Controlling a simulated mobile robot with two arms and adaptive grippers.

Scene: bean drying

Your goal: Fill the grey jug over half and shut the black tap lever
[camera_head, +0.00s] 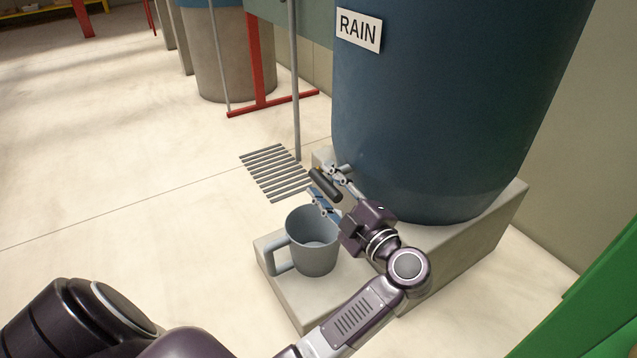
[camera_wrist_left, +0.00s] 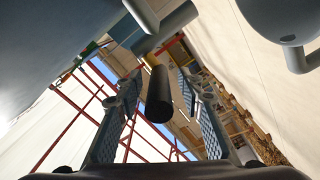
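The grey jug (camera_head: 312,256) stands upright on the low pale block, its handle to the left. Its inside shows a paler area low down; I cannot tell whether that is water. The black tap lever (camera_head: 325,184) sticks out from the tap at the foot of the blue barrel, above and behind the jug. My left gripper (camera_head: 327,187) is open with a finger on each side of the lever. In the left wrist view the lever (camera_wrist_left: 158,96) stands between the spread fingers, with gaps on both sides. The grey tap pipe (camera_wrist_left: 166,28) is beyond. My right gripper is not in view.
A floor grate (camera_head: 275,172) lies left of the tap. A thin grey post (camera_head: 295,90) rises behind it. Open floor is at left; a green surface (camera_head: 590,300) at right.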

